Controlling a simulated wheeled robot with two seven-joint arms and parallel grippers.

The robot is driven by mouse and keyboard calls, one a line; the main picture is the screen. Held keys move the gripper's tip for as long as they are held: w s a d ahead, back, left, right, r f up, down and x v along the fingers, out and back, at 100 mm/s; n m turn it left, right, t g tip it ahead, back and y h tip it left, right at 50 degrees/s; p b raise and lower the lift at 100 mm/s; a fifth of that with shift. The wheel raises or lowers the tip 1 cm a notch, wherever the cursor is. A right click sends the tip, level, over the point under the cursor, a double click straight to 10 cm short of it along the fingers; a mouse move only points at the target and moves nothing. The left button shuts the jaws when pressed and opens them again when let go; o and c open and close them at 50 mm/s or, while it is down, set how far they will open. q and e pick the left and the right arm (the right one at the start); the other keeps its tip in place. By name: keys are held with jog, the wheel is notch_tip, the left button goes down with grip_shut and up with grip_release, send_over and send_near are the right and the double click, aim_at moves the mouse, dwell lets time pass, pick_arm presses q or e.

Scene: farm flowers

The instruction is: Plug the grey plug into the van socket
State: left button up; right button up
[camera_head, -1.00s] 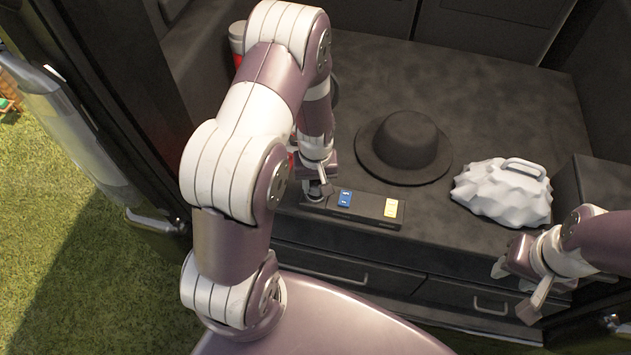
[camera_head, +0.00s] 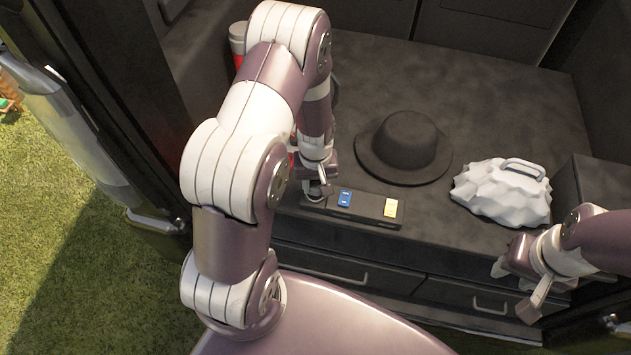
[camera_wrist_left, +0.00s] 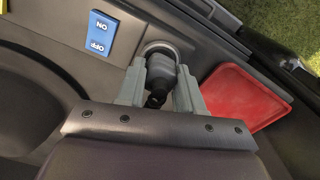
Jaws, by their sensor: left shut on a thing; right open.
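The grey plug (camera_wrist_left: 158,72) is between the fingers of my left gripper (camera_wrist_left: 160,92) in the left wrist view. Its front end is at a round grey socket ring (camera_wrist_left: 160,47) on the dark panel. I cannot tell how deep it sits in the socket. In the head view my left gripper (camera_head: 318,190) is at the left end of the socket panel (camera_head: 367,208), and the plug is mostly hidden by the arm. My right gripper (camera_head: 518,290) is open and empty, in front of the drawers at the right.
A blue on/off switch (camera_head: 345,198) and a yellow switch (camera_head: 391,208) are on the panel, right of my left gripper. A black hat (camera_head: 405,145) and a white spiky object with a handle (camera_head: 502,190) lie on the van floor. A red tray (camera_wrist_left: 243,95) lies beside the gripper.

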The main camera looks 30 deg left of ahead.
pick_arm(q)
jog(key=shift+p, duration=0.35)
dwell(0.7)
jog(key=shift+f+b, duration=0.45)
jog(key=shift+f, duration=0.2)
dwell(0.3)
jog(key=o, duration=1.1)
jog(key=shift+r, duration=0.2)
notch_tip(320, 180, up, 12)
jog(key=shift+r+p, duration=0.25)
jog(key=shift+p, duration=0.15)
